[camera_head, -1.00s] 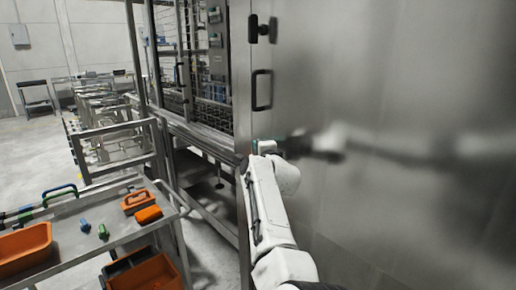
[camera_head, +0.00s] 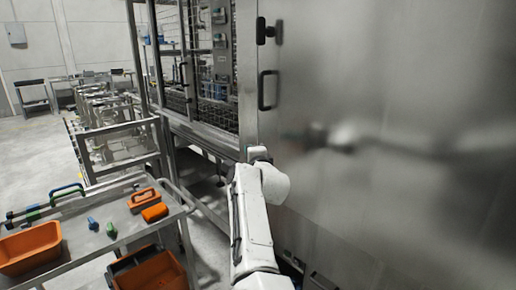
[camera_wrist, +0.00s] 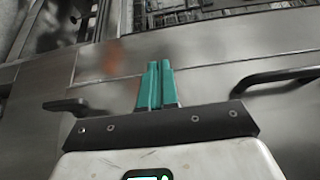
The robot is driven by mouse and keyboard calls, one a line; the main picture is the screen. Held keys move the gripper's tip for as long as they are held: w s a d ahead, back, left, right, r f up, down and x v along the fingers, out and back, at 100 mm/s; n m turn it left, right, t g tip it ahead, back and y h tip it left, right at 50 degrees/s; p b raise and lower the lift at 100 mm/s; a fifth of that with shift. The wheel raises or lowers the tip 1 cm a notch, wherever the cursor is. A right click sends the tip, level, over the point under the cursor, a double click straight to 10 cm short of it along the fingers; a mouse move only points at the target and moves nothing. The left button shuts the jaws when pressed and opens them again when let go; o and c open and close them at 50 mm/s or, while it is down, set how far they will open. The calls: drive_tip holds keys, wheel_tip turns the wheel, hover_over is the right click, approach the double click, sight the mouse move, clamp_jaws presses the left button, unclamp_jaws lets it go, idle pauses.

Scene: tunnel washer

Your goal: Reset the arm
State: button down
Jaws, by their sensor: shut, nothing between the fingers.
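My gripper shows in the wrist view with its two teal fingers (camera_wrist: 155,84) together and nothing between them. In the head view my white arm (camera_head: 252,215) reaches forward beside the steel washer wall (camera_head: 400,120), and its reflection blurs across that wall. The fingertips are hidden behind the arm's end in the head view. A black door handle (camera_head: 267,90) is on the washer above the arm's end. In the wrist view a dark handle (camera_wrist: 280,78) lies to the right of the fingers and another dark lever (camera_wrist: 75,105) to the left, both apart from them.
A steel cart (camera_head: 100,250) stands at the lower left with an orange bin (camera_head: 30,248), an orange-handled tool (camera_head: 144,199) and small blue and green items. Another orange bin (camera_head: 150,272) is below. A conveyor line (camera_head: 115,135) runs behind. Open floor (camera_head: 35,150) lies far left.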

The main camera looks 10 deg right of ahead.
drive_tip(key=s+a, duration=0.3)
drive_tip(key=a, duration=0.3)
drive_tip(key=s+d+f+n+g+h, duration=0.2)
drive_tip(key=s+d+f+n+g, duration=0.6)
drive_tip(key=s+d+f, duration=1.45)
drive_tip(key=s+f+n+g, duration=0.25)
drive_tip(key=s+f, duration=0.25)
drive_tip(key=s, duration=0.4)
drive_tip(key=s+f+n+g, duration=0.25)
drive_tip(key=s+f, duration=0.35)
drive_tip(key=s, duration=0.4)
drive_tip(key=s+a+f+n+g, duration=0.1)
drive_tip(key=s+a+n+g, duration=0.1)
drive_tip(key=s, duration=0.8)
drive_tip(key=s+a+f+n+g+y, duration=0.1)
drive_tip(key=s+a+n+g, duration=0.1)
drive_tip(key=s, duration=0.8)
drive_tip(key=shift+s+a+n, duration=0.3)
drive_tip(key=shift+s+a, duration=0.1)
drive_tip(key=shift+a, duration=0.2)
